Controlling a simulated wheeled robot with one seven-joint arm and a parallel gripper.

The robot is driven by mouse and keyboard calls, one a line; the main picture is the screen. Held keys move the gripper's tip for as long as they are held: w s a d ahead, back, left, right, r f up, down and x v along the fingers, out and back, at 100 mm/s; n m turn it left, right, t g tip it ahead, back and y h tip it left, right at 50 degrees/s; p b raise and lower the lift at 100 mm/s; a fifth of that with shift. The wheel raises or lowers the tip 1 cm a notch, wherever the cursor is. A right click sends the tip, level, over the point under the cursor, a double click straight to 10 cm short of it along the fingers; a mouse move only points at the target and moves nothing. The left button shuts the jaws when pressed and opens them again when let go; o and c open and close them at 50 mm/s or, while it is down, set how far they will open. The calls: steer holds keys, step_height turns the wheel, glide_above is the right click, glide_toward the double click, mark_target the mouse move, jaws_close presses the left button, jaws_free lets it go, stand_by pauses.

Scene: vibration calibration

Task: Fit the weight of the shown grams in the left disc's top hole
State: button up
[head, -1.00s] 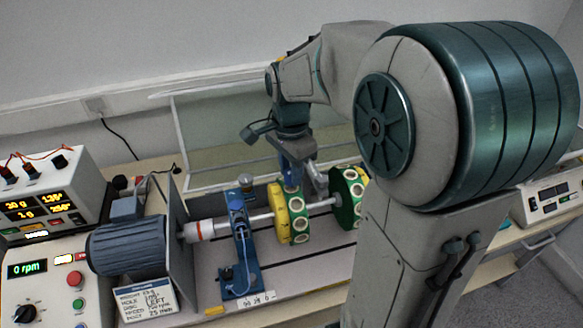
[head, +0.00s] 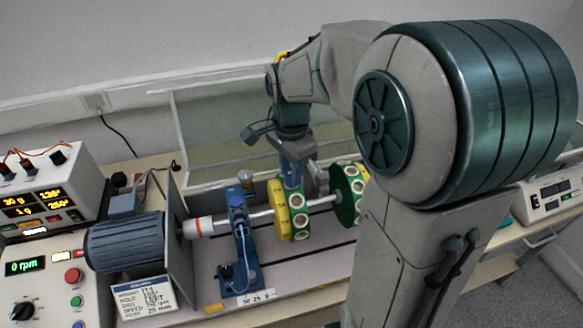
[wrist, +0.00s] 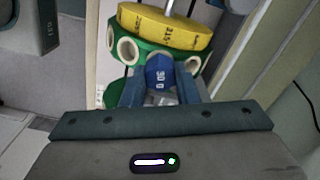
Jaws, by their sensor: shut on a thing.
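The left disc (head: 284,214) is yellow and green, with white-ringed holes around its green rim. It sits upright on a shaft, and also shows in the wrist view (wrist: 165,32). My gripper (wrist: 161,76) is shut on a blue weight (wrist: 159,73) with pale digits, too small to read surely. The weight is close against the disc's green rim, between two ringed holes in the wrist view. I cannot tell whether it is in a hole. In the head view my gripper (head: 293,166) is over the top of the left disc, and the weight is hidden.
The right disc (head: 345,200) stands further along the shaft. A blue bearing stand (head: 240,250) and motor (head: 126,243) are to the left. A white meter (head: 50,190) shows grams and angles; the control panel (head: 30,268) reads 0 rpm.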

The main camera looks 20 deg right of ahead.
steer(key=shift+f, duration=0.3)
steer(key=o, duration=1)
steer(key=shift+r, duration=0.1)
step_height(320, 180, up, 14)
steer(key=shift+f+b, duration=0.15)
steer(key=shift+b, duration=0.35)
